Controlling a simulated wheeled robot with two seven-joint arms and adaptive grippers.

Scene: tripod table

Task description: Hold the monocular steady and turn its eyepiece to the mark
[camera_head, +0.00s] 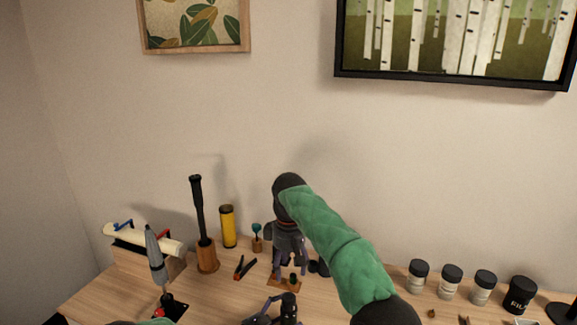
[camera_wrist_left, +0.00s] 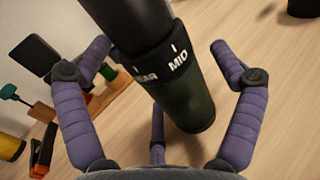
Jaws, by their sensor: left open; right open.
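The monocular (camera_wrist_left: 182,100) shows in the left wrist view as a black tube above a dark green barrel. White lettering reads "MID", with a partly hidden "EAR" to its left and a white tick above "MID". My left gripper (camera_wrist_left: 160,58) is open, its purple fingers on either side of the monocular; contact is unclear. In the head view my left gripper (camera_head: 262,315) is cut off at the bottom edge, beside the monocular's dark upright end (camera_head: 289,308). My right gripper (camera_head: 290,265) is open and points down behind it, above a small wooden stand (camera_head: 284,284).
Pliers (camera_head: 245,268), a yellow cylinder (camera_head: 228,227) and a tall black tool in a wooden holder (camera_head: 207,256) stand left. A grey tool (camera_head: 156,258) stands before a wooden rack. Several jars (camera_head: 450,280) line the right. My green right arm covers the table's middle.

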